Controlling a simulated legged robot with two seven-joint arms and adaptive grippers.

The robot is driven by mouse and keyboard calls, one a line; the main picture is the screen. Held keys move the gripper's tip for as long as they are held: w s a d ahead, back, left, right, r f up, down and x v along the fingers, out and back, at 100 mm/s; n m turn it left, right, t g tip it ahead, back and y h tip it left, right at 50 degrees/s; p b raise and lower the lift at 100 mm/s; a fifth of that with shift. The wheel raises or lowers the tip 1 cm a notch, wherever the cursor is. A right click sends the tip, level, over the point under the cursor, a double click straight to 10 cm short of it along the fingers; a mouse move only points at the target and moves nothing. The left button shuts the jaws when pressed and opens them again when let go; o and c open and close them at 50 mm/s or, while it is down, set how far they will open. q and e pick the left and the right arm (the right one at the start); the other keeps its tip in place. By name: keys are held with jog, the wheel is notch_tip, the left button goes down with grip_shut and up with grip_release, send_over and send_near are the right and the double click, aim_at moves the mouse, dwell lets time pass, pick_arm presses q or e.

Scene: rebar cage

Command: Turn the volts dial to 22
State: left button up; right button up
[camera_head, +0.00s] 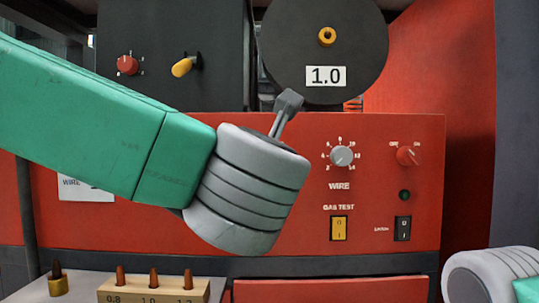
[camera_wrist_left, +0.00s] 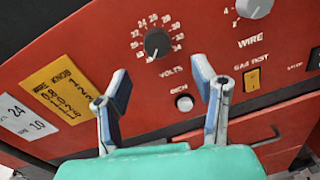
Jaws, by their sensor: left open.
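The volts dial (camera_wrist_left: 158,42) is a dark round knob on the red panel, with white numbers around it and VOLTS printed below. Its light pointer mark seems to face the lower part of the scale; the exact number is too small to tell. My left gripper (camera_wrist_left: 160,79) is open and empty, its two fingers spread below and either side of the dial, apart from it in the picture. In the head view my left gripper (camera_head: 288,103) shows only partly past the grey wrist, and my arm hides the volts dial. My right gripper is out of view; only its arm shows at the lower right.
Right of my left wrist are the wire dial (camera_head: 341,156), a red on-off knob (camera_head: 408,155) and a yellow gas test switch (camera_head: 339,228). A small inch button (camera_wrist_left: 184,103) lies below the volts dial, between the fingers. A black spool (camera_head: 325,75) stands above the panel.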

pick_arm(q)
jog(key=w+p, duration=0.1)
jog(key=w, duration=0.6)
jog(key=shift+w, duration=0.25)
jog(key=shift+r, duration=0.1)
jog(key=shift+d, duration=0.15)
jog(key=shift+c, duration=1.1)
jog(key=c, duration=0.9)
